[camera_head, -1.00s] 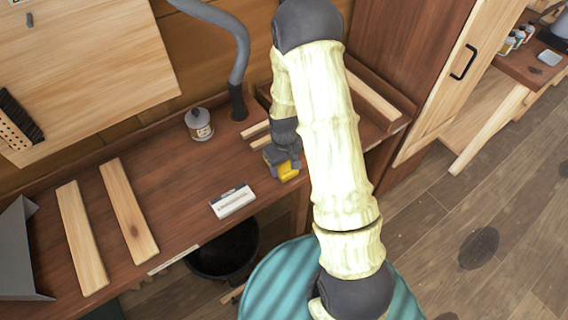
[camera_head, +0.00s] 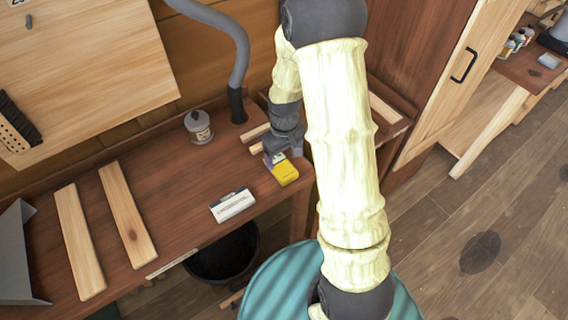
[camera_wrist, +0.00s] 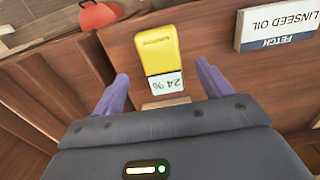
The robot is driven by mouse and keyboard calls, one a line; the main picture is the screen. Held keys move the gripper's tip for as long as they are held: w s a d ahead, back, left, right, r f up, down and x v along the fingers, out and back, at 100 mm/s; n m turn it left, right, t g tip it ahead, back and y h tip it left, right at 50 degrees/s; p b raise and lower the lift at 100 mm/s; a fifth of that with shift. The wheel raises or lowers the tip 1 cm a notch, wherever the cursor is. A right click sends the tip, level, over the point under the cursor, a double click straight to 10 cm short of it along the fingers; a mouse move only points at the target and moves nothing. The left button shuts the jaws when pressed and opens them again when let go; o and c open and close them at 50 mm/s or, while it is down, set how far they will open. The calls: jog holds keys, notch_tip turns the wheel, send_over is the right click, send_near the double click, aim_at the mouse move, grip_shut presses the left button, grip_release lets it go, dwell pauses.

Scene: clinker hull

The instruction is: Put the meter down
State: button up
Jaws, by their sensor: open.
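The meter (camera_head: 285,172) is a small yellow block with a pale display. It rests on the brown workbench (camera_head: 180,215), near the bench's right end. In the wrist view the meter (camera_wrist: 160,55) lies between and beyond my fingers, its display reading 24 %. My gripper (camera_head: 274,156) is just behind the meter in the head view. In the wrist view my gripper (camera_wrist: 158,88) has its two purple fingers spread wide, with a gap on each side of the meter. Part of my gripper is hidden behind my wrist in the head view.
A white box labelled linseed oil (camera_head: 233,205) lies left of the meter. A grey jar (camera_head: 198,126) stands behind. Two wooden planks (camera_head: 127,214) lie at the left. A dark bucket (camera_head: 222,252) is below the bench's front edge. Bare bench separates the planks and box.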

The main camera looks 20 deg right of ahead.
aim_at(284, 168)
notch_tip(284, 168, up, 6)
jog(key=shift+f, duration=0.15)
dwell(0.6)
jog(key=s+r+m+t, duration=0.2)
jog(key=s+r, duration=0.3)
jog(key=s, duration=0.7)
jog(key=shift+s+a+r+m+t, duration=0.3)
jog(key=shift+r+m, duration=0.1)
jog(key=shift+m, duration=0.4)
